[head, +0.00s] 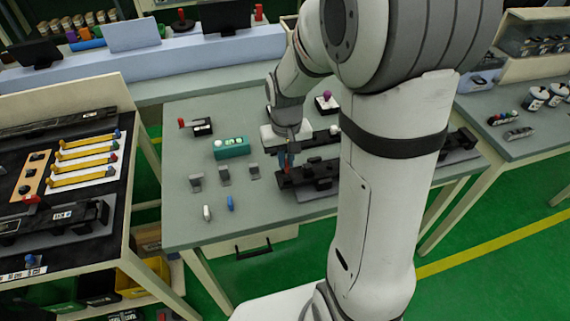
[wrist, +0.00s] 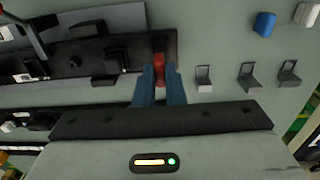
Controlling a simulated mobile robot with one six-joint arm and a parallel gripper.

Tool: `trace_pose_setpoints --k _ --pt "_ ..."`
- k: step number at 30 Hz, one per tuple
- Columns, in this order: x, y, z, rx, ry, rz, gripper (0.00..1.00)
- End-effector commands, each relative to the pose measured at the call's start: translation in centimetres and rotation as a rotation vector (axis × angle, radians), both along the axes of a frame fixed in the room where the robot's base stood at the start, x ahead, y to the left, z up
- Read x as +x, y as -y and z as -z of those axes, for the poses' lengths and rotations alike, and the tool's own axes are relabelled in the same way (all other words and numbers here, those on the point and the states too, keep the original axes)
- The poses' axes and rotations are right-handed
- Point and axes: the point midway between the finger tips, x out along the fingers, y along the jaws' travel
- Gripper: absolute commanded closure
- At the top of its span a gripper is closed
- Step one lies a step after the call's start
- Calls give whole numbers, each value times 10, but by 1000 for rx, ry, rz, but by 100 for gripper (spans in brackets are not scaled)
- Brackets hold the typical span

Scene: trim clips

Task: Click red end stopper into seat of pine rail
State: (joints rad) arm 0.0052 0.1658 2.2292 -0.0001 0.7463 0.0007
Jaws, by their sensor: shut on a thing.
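My gripper (wrist: 160,78) has blue fingers, shut on the red end stopper (wrist: 160,63). The stopper is at the end of a long dark rail (wrist: 132,42) in the wrist view. It overlaps the rail's end there, but I cannot tell whether it is seated or just above. The rail looks black, not pine-coloured, with raised black blocks along it. In the head view my gripper (head: 288,161) points down at the left end of the dark rail (head: 318,184); the stopper is too small to make out clearly there.
Several grey clips (head: 225,175) stand on the table left of the rail. A blue piece (head: 230,203) and a white piece (head: 207,213) lie in front of them. A teal box (head: 232,147) is behind. The table's front left is mostly clear.

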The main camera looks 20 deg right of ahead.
Motion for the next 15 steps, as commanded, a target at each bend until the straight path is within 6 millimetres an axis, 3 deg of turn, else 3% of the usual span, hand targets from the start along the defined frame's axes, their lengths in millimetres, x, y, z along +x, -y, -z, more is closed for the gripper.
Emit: trace_pose_setpoints --k 6,15 --pt "-1 0 27 0 -3 -1 100" --pt "0 -1 29 0 0 -2 100"
